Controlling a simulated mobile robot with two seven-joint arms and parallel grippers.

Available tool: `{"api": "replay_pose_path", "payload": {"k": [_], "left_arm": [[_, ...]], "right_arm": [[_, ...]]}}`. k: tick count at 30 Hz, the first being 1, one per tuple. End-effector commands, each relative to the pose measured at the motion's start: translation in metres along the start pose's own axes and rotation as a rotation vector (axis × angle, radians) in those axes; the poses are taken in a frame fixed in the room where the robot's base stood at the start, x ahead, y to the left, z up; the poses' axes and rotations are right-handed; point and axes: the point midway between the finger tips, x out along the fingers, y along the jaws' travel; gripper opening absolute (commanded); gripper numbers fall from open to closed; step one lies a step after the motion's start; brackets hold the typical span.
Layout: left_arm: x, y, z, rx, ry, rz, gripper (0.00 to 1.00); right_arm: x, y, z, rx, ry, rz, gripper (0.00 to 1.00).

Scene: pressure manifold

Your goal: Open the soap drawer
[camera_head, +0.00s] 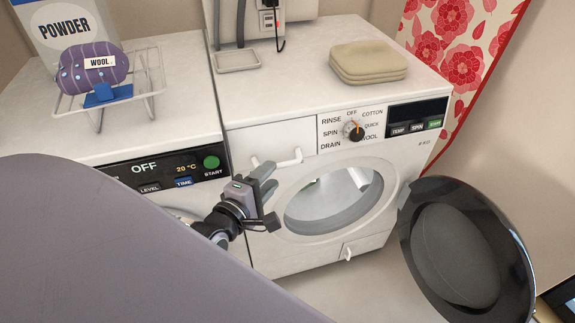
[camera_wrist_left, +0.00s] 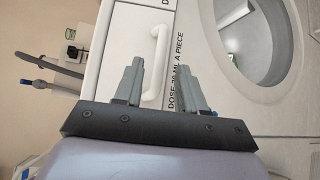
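The soap drawer (camera_head: 266,143) is the white panel at the upper left of the right washing machine's front, left of the dial panel. It looks flush with the front. Its white bar handle (camera_head: 289,160) shows at its lower part, and the handle also shows in the left wrist view (camera_wrist_left: 166,42). My left gripper (camera_head: 267,180) is in front of the drawer, close to the handle. In the left wrist view its two fingers (camera_wrist_left: 158,68) are apart, with the handle between them in the picture. I cannot tell whether they touch it. My right gripper is not in view.
Folded cloths (camera_head: 367,62) and a small tray (camera_head: 237,61) lie on top.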

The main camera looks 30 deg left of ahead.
Motion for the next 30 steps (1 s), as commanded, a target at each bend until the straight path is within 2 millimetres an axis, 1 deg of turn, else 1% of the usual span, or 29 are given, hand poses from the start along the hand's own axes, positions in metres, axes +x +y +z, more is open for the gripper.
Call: {"api": "replay_pose_path", "payload": {"k": [6, 12, 18, 26, 27, 29, 30], "left_arm": [[0.03, 0.0, 0.001, 0.003, -0.002, 0.002, 0.4], [0.051, 0.0, 0.0, 0.005, -0.002, 0.001, 0.4], [0.059, 0.0, 0.001, 0.003, -0.001, -0.001, 0.4], [0.06, 0.0, 0.001, 0.004, -0.001, -0.001, 0.4], [0.06, 0.0, 0.001, 0.004, -0.001, -0.001, 0.27], [0.06, 0.0, 0.0, 0.004, -0.001, -0.001, 0.07], [0.06, 0.0, 0.0, 0.004, -0.001, -0.001, 0.0]], "right_arm": [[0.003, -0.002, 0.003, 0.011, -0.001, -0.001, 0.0], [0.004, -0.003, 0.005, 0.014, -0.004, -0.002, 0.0], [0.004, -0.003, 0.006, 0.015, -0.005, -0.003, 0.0], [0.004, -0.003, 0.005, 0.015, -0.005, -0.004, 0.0], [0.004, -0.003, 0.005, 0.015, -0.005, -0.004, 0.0], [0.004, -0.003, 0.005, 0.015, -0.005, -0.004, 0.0], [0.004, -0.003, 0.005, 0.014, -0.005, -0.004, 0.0]]}}
